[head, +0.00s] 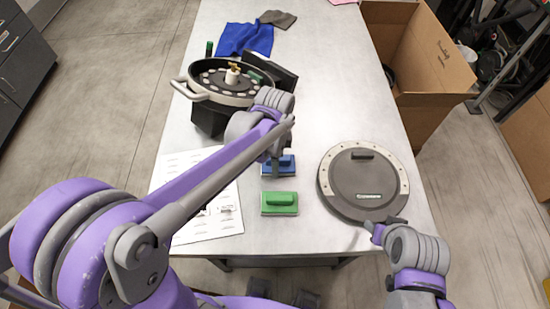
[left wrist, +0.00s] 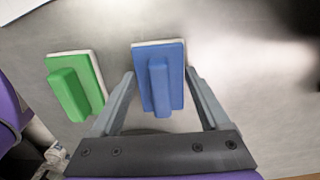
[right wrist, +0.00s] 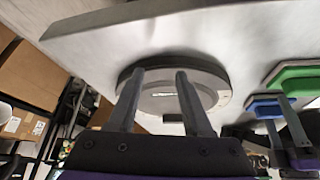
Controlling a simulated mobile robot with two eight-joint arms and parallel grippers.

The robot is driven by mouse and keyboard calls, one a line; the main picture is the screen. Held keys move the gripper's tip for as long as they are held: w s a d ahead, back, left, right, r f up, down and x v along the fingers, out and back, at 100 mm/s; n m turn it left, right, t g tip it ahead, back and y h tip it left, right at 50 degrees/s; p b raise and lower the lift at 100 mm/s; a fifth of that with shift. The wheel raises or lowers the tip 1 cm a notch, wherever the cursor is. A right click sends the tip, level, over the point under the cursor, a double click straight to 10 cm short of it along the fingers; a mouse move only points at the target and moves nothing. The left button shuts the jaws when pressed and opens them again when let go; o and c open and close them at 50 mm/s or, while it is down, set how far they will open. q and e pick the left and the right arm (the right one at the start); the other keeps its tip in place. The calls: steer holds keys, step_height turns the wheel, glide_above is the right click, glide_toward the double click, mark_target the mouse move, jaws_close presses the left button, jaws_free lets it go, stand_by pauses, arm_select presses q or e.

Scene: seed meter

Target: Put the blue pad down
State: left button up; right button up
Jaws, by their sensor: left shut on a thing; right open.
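The blue pad (head: 278,166) is a flat block with a raised handle and a pale underside. It is at the near middle of the table, just beyond the green pad (head: 279,203). My left gripper (head: 276,158) reaches down and is shut on the blue pad; in the left wrist view the pad (left wrist: 158,77) shows between the fingers. The pad looks level at or close to the tabletop; I cannot tell whether it touches. My right gripper (head: 373,230) is open and empty by the table's near right edge, in front of a round dark disc (head: 352,185).
A printed sheet (head: 215,225) lies left of the pads. A round seed meter (head: 225,82) with a handle stands farther back, with a blue cloth (head: 245,39) behind it. A cardboard box (head: 430,75) stands beyond the table's right edge. Bare tabletop (head: 330,100) lies at the middle right.

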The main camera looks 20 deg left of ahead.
arm_select(q)
steer(key=shift+f, duration=0.1)
steer(key=o, duration=1.2)
steer(key=shift+c, duration=0.2)
